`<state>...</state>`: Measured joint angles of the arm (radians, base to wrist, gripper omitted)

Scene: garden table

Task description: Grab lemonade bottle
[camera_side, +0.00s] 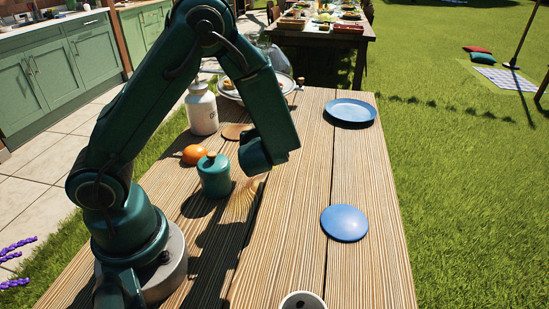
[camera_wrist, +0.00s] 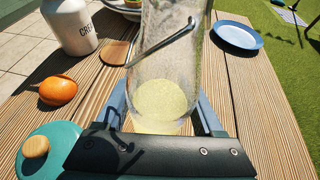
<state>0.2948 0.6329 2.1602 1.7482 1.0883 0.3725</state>
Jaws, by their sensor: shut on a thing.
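The lemonade bottle (camera_wrist: 162,85) is clear glass with a wire clasp and pale yellow liquid low inside. It fills the middle of the wrist view, and its top is cut off by the frame. My gripper (camera_wrist: 163,118) has one blue-grey finger on each side of it and is shut on it. In the side view the end of my arm is low over the table, beside the teal lidded pot; my fingers and the held bottle cannot be made out there. Whether the bottle touches the table is unclear.
The teal pot (camera_side: 214,178), an orange (camera_side: 194,154), a round wooden coaster (camera_side: 236,131) and a white canister (camera_side: 202,110) stand close by. A blue plate (camera_side: 350,111) and a blue disc (camera_side: 344,223) lie to the right. A white cup (camera_side: 302,301) is at the front. The right side has free room.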

